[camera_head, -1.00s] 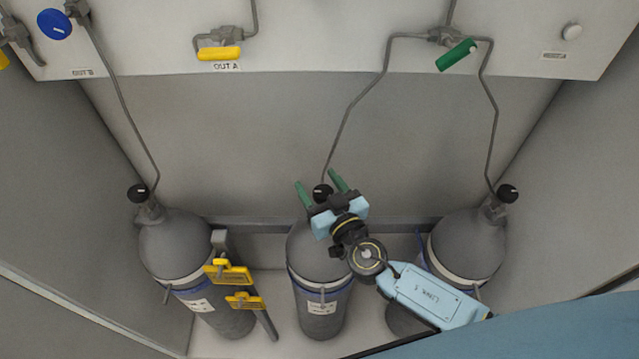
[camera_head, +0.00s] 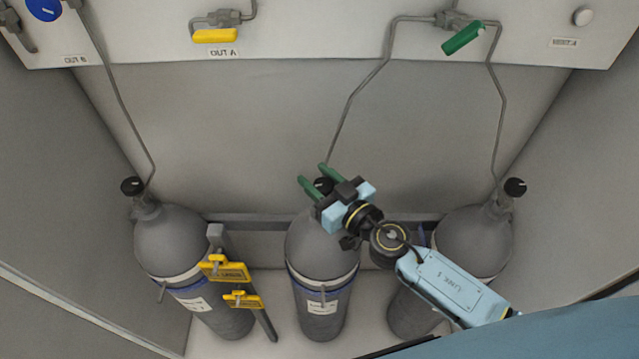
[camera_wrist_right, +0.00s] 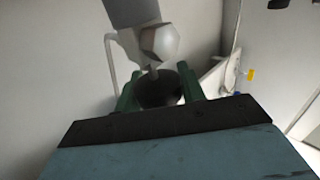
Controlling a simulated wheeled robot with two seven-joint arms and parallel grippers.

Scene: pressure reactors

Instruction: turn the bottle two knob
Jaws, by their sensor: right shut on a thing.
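Three grey gas bottles with black top knobs stand in a row in the head view. The middle bottle (camera_head: 312,262) has a black knob (camera_head: 323,185) on top. My right gripper (camera_head: 315,182) has its green fingers on either side of this knob and is shut on it. In the right wrist view the dark knob (camera_wrist_right: 160,90) sits between the two green fingers (camera_wrist_right: 160,95), below the grey valve body (camera_wrist_right: 158,44). The fingers and gripper body hide part of the knob and bottle neck. My left gripper is not in view.
The left bottle (camera_head: 170,240) and right bottle (camera_head: 470,240) stand to either side. Thin pipes run up to a panel with a yellow handle (camera_head: 215,36) and a green handle (camera_head: 463,38).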

